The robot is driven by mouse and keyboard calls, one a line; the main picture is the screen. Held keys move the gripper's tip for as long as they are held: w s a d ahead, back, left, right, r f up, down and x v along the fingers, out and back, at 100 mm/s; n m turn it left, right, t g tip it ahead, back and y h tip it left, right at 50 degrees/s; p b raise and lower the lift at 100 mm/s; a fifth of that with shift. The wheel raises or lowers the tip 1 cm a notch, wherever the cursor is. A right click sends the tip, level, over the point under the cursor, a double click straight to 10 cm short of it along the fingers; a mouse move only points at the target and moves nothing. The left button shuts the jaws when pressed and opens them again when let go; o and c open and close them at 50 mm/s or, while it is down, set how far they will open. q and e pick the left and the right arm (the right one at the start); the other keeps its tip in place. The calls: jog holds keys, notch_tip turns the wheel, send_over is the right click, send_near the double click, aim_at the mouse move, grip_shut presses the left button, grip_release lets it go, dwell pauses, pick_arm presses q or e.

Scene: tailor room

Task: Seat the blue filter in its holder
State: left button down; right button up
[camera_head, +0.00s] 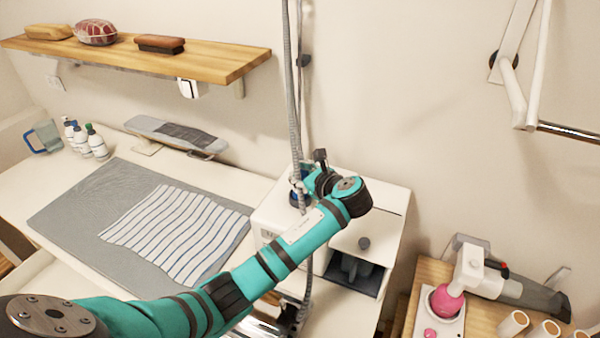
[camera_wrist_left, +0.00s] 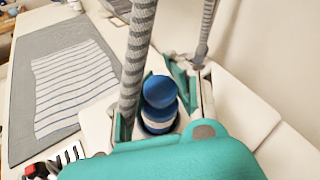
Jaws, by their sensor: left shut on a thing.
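The blue filter (camera_wrist_left: 160,93) shows in the left wrist view as a round blue top over a white-and-blue banded body. In the head view only a bit of the blue filter (camera_head: 296,199) shows behind my arm. My left gripper (camera_head: 303,188) is shut on the filter over the white machine (camera_head: 272,214). In the wrist view a teal finger shows on either side of the filter. The filter's lower end and its holder are hidden, so I cannot tell whether they touch. My right gripper is not in view.
A grey ribbed hose (camera_head: 287,80) hangs close beside my left gripper. A grey mat (camera_head: 90,205) with a striped cloth (camera_head: 180,228) lies on the table to the left. A wooden shelf (camera_head: 220,65) is on the wall. A small wooden table (camera_head: 487,318) stands at right.

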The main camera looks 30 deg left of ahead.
pick_arm(q)
jog(key=shift+f, duration=0.5)
jog(key=c, duration=1.4)
grip_release()
jog(key=shift+s+d+r+p, duration=0.3)
jog(key=shift+d+r+p, duration=0.2)
jog(key=shift+p, duration=0.25)
jog(key=p+v, duration=0.3)
jog(key=v, duration=0.6)
jog(key=shift+s+d+p, duration=0.15)
jog(key=shift+d+p, duration=0.2)
jog(key=shift+p, duration=0.05)
jog(key=shift+f, duration=0.1)
